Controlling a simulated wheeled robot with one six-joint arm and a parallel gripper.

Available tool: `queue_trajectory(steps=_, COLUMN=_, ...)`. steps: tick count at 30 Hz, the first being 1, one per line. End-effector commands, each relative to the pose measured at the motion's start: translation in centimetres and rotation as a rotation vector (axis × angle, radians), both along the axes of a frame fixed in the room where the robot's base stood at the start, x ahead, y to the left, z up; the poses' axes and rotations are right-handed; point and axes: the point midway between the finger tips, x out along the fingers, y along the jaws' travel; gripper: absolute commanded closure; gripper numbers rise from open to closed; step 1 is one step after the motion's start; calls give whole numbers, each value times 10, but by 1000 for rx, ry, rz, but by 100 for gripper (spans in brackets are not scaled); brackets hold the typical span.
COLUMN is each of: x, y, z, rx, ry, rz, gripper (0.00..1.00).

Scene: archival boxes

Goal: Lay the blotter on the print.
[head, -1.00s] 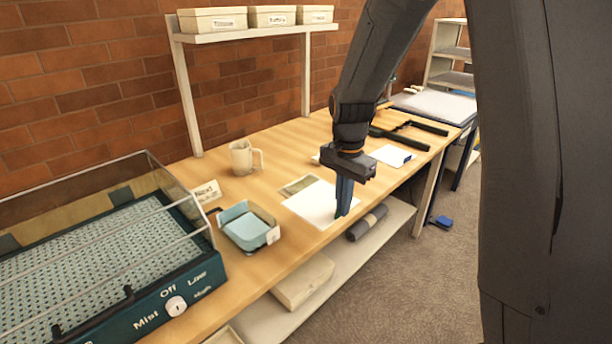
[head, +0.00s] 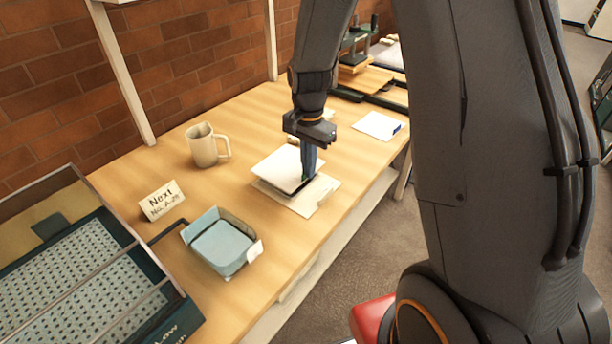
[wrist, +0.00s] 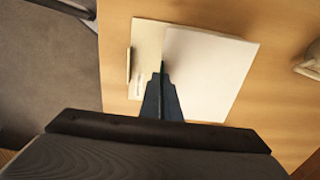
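A white sheet, which I take for the blotter (head: 283,166), lies over a cream sheet or board (head: 306,207) on the bench. In the wrist view, the blotter (wrist: 212,75) covers most of the cream board (wrist: 146,50), whose left strip stays bare. My gripper (head: 306,176) points down at the blotter's right edge. In the wrist view its fingers (wrist: 161,72) are close together on that edge and look shut on it. A dark band shows under the edge; whether the blotter touches what is below, I cannot tell. The print is not visible; it may be hidden under the blotter.
Another white sheet (head: 378,125) lies behind, right of the gripper. Bare bench lies between mug and blotter.

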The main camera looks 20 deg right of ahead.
Motion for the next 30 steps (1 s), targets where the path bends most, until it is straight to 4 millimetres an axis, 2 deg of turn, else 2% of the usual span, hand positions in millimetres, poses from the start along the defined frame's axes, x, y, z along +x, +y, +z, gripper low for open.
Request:
queue_trajectory(steps=12, x=0, y=1, z=-43, rx=0, ry=0, rz=1, gripper=100)
queue_trajectory(steps=25, x=0, y=1, z=-49, rx=0, ry=0, rz=1, gripper=100)
queue_trajectory(steps=28, x=0, y=0, z=-48, rx=0, ry=0, rz=1, gripper=81)
queue_trajectory(steps=30, x=0, y=0, z=-48, rx=0, ry=0, rz=1, gripper=79)
